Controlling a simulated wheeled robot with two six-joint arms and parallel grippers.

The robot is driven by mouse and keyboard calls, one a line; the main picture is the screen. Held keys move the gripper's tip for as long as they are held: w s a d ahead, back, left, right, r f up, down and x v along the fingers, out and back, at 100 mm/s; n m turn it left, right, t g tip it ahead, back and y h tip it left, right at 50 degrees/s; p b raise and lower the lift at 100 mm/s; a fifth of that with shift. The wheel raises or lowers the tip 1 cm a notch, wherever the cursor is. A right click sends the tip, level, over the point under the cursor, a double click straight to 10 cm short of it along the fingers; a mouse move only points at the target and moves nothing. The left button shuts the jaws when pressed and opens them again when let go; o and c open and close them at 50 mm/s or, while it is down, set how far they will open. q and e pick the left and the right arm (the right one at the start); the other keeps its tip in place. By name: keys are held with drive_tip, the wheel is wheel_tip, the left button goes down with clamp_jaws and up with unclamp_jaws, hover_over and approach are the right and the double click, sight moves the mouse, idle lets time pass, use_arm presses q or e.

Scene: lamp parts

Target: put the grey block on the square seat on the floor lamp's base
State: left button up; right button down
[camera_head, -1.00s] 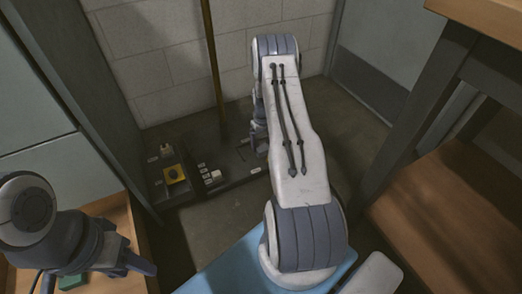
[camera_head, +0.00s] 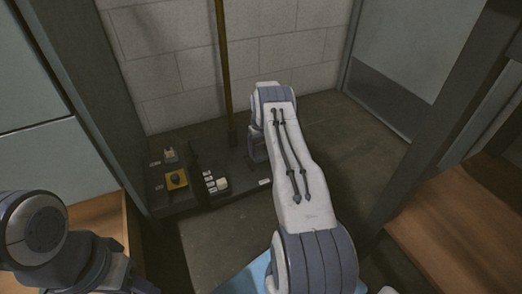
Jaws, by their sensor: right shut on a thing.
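The floor lamp's base (camera_head: 205,192) is a low dark box on the floor by the wall, with a brass-coloured pole (camera_head: 223,70) rising from it. Small light pieces sit on its top. I cannot make out the square seat, as my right arm covers part of the base's right side. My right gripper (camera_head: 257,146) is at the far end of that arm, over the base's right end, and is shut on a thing. Its fingertips and the grey block are hidden from this view. My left gripper (camera_head: 118,274) is at the lower left, its fingers cut off by the frame edge.
A yellow square with a dark knob (camera_head: 177,180) sits on the dark unit at the base's left. A grey cabinet (camera_head: 55,165) stands left, a wooden shelf (camera_head: 450,225) right. Floor (camera_head: 335,135) right of the base is clear.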

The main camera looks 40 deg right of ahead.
wheel_tip(320, 180, down, 3)
drive_tip(key=shift+w+d+r+b, duration=0.1)
drive_tip(key=shift+r+b, duration=0.05)
drive_tip(key=shift+b, duration=0.75)
drive_tip(key=shift+r, duration=0.1)
